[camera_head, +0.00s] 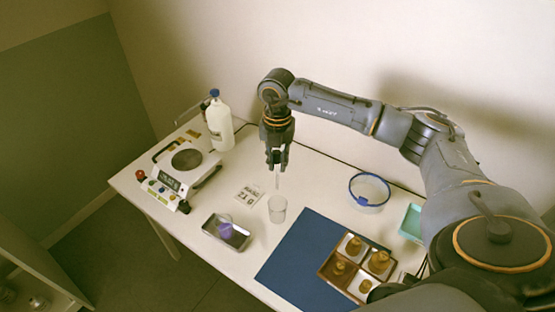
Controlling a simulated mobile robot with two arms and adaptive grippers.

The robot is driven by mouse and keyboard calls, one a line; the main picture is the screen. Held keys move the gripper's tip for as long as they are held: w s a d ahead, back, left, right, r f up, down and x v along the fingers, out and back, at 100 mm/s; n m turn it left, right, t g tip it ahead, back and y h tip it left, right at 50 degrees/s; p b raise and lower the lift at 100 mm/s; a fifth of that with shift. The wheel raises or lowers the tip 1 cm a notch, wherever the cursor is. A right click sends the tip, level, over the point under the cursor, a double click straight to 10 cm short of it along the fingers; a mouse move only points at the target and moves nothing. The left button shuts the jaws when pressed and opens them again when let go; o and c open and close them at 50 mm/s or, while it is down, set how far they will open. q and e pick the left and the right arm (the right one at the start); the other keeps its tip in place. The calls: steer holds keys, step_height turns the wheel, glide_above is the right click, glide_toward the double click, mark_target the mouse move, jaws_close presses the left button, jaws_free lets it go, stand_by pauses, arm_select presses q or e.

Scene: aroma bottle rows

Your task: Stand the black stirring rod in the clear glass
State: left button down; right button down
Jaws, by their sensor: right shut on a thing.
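My right gripper (277,164) points down above the white table and is shut on a thin stirring rod (277,181). The rod hangs about upright below the fingertips and looks pale here rather than black; its upper part is hidden between the fingers. The clear glass (277,209) stands upright on the table just below the rod in the picture. The rod's lower end appears above the glass rim; I cannot tell the exact gap or alignment in depth. My left gripper is not in view.
A small metal tray (209,228) with a purple item and a printed card (249,195) are left of the glass. A blue mat (297,262), a tray of amber bottles (326,272) and a blue-rimmed bowl (369,191) are right. A scale (172,185) and white bottle (220,125) stand left.

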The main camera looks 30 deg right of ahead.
mark_target(277, 189)
steer(key=shift+f+b, duration=4.95)
steer(key=shift+f, duration=2.25)
steer(key=c, duration=1.2)
jaws_free()
steer(key=shift+r, duration=0.1)
step_height(277, 189, up, 12)
steer(key=shift+f, duration=0.1)
